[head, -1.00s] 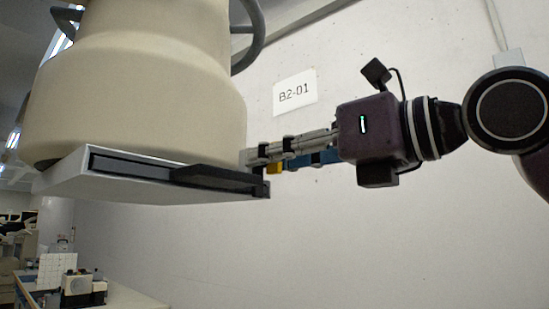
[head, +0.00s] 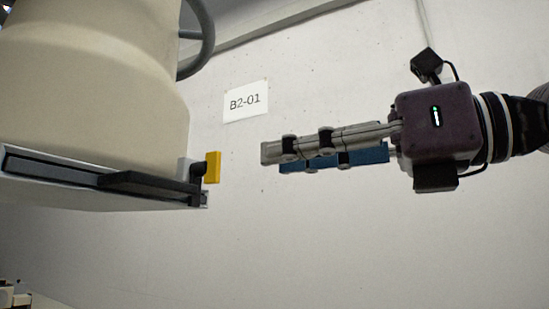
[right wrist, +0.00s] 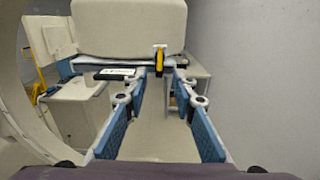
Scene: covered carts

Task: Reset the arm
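My right gripper (head: 272,158) reaches in from the right in the head view, level and pointing left. In the right wrist view its two blue-padded fingers (right wrist: 157,85) stand apart with nothing between them, so it is open and empty. A large cream machine (head: 85,85) is at the left, with a white slab (head: 60,195) and a black bar (head: 150,184) at its base. A yellow tab (head: 212,167) stands at the bar's right end, clear of my fingertips; it also shows in the right wrist view (right wrist: 159,58), ahead between the fingers. My left gripper is not in view.
A pale wall with a "B2-01" sign (head: 246,102) stands behind the gripper. A grey curved handle (head: 200,45) juts from the machine. White cabinets (right wrist: 75,110) show at the left in the right wrist view. The space below the gripper looks clear.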

